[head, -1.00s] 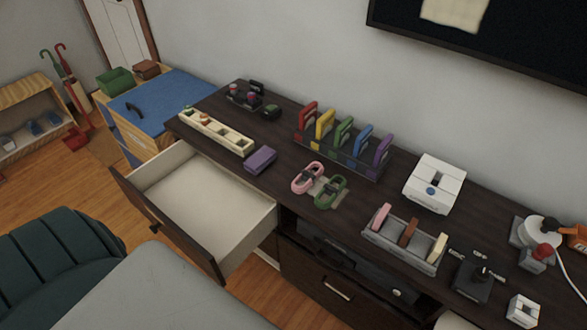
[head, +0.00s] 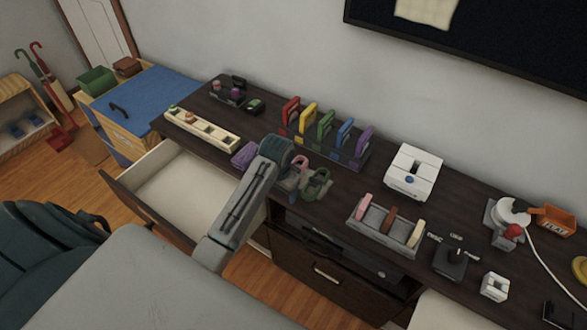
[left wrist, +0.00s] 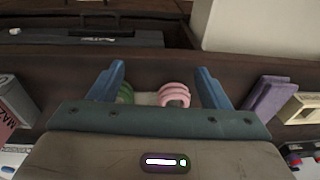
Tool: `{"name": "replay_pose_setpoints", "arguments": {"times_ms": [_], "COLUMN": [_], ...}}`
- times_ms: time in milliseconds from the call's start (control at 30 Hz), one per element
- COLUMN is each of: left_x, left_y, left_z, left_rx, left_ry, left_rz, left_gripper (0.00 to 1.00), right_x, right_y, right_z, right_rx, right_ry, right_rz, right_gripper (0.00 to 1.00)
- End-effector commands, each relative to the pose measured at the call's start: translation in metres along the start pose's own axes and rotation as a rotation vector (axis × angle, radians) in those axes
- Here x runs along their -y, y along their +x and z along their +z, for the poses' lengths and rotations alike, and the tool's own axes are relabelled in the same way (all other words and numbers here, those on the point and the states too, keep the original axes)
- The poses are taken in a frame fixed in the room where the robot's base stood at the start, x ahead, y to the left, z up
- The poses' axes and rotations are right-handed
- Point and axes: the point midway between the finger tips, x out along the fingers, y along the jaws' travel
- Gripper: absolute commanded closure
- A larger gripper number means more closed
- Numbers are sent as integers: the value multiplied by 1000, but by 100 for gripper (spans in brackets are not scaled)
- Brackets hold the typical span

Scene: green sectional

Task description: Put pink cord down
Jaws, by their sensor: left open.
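The pink cord (head: 301,162) is a coiled loop on the dark cabinet top, partly hidden behind my left gripper in the head view. A green cord (head: 317,184) lies beside it. My left gripper (head: 296,177) is over the cords. In the left wrist view its blue fingers (left wrist: 163,76) are apart. The pink cord (left wrist: 174,94) shows between them, nearer the right finger, and the green cord (left wrist: 124,94) shows by the left finger. Neither cord is visibly gripped; contact cannot be told. My right gripper is not in view.
An open, empty drawer (head: 160,178) sticks out at the front left. A purple block (head: 245,154) lies left of my gripper. A rack of coloured upright pieces (head: 335,154) stands behind, and a grey tray (head: 385,238) stands to the right.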

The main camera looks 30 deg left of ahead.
Motion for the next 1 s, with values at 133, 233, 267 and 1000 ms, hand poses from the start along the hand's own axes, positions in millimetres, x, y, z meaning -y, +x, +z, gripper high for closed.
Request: {"name": "replay_pose_setpoints", "arguments": {"times_ms": [133,233,267,1000], "left_x": [8,14,15,34], "left_y": [-9,-16,-19,-16], "left_z": [-26,-45,-51,-114], "left_rx": [20,34,38,102], "left_ry": [-2,-4,-4,-10], "left_rz": [8,16,19,64], "left_gripper": [29,29,29,29], "right_x": [0,0,0,-1], "right_y": [0,0,0,-9], "right_z": [1,1,1,0], "right_rx": [1,1,1,3], "right_ry": [0,0,0,0], "right_rz": [0,0,0,0], "right_gripper": [64,64,64,64]}}
